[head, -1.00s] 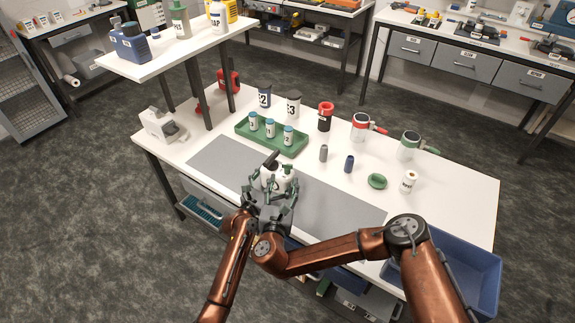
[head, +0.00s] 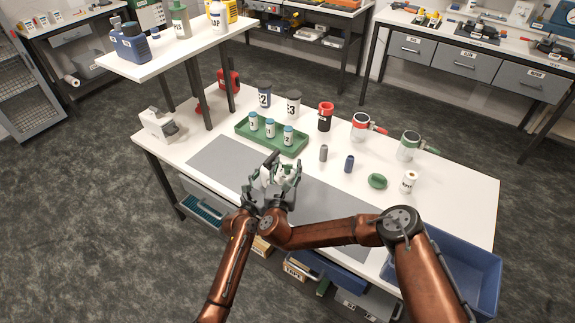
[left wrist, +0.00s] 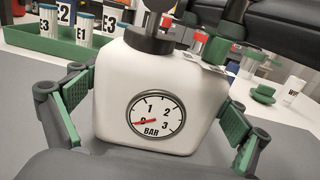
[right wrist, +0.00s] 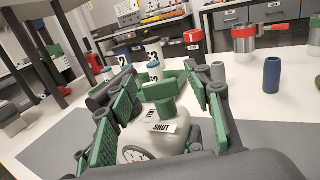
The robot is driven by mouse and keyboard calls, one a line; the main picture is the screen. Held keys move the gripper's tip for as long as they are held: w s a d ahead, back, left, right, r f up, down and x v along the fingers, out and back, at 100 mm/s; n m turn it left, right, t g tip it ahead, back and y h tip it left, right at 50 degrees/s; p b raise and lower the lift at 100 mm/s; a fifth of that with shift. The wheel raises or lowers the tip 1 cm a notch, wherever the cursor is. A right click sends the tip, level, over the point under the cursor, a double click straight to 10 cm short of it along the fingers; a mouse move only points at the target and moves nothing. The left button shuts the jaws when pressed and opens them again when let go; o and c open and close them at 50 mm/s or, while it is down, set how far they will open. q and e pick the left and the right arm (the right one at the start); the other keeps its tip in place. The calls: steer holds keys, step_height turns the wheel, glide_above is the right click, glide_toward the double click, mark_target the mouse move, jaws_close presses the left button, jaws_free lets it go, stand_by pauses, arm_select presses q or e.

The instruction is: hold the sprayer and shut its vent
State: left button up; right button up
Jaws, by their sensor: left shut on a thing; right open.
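The sprayer (head: 268,175) is a white bottle over the grey mat, with a black pump top and a round BAR gauge (left wrist: 157,117) whose needle points near 0. My left gripper (left wrist: 150,112) is shut on its body, a green-padded finger on each side. The green vent knob (right wrist: 167,104) stands on the sprayer's shoulder beside VENT and SHUT labels; it also shows in the left wrist view (left wrist: 215,48). My right gripper (right wrist: 165,95) is open, its fingers on either side of the knob. I cannot tell whether they touch it. In the head view my grippers hide much of the sprayer.
A green tray (head: 291,150) with several small labelled bottles stands just behind. A blue bin (head: 480,265) is at the front right. The grey mat (head: 340,211) is otherwise clear.

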steer(key=shift+w, duration=0.2)
steer(key=c, duration=1.2)
